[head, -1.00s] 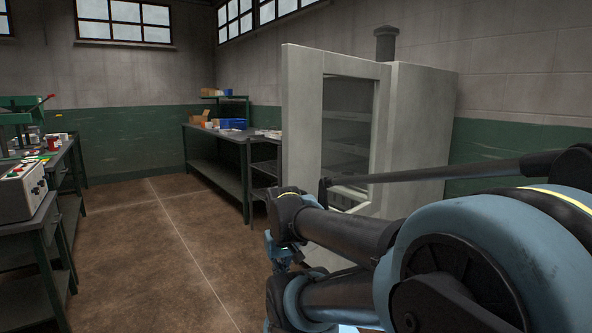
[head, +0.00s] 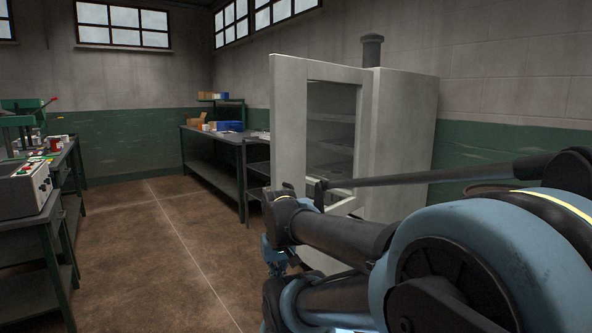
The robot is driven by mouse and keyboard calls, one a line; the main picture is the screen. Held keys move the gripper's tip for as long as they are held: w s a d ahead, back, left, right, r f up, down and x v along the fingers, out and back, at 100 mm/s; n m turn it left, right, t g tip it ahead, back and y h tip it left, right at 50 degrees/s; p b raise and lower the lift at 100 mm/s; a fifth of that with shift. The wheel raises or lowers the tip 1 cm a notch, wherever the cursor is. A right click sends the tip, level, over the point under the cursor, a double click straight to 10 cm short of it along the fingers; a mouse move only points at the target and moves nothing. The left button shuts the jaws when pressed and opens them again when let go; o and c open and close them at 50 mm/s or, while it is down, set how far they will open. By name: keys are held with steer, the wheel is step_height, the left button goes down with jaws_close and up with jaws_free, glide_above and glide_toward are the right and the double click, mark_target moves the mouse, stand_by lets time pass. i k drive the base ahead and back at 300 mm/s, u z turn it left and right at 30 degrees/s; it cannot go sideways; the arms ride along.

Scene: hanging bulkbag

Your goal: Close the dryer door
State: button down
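The dryer (head: 405,140) is a tall pale grey cabinet against the right wall with a dark flue on top. Its door (head: 288,120) stands open, swung out toward the left, with a large window through which inner shelves show. My arm reaches from the lower right across the front of the dryer and hides its lower part. My gripper (head: 277,262) is partly in view at the arm's far end, low and left of the dryer, in front of the door's lower part. Its fingers are too small and covered to tell their opening. Whether it touches the door cannot be told.
A long dark workbench (head: 215,135) with boxes and a blue bin stands behind the door along the wall. Another bench (head: 40,220) with a control box (head: 22,190) stands at the left. The brown floor (head: 160,260) between them is clear.

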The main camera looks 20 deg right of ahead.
mark_target(290, 76)
steer(key=k, duration=0.7)
steer(key=z, duration=1)
steer(key=i, duration=0.5)
steer(key=z, duration=0.05)
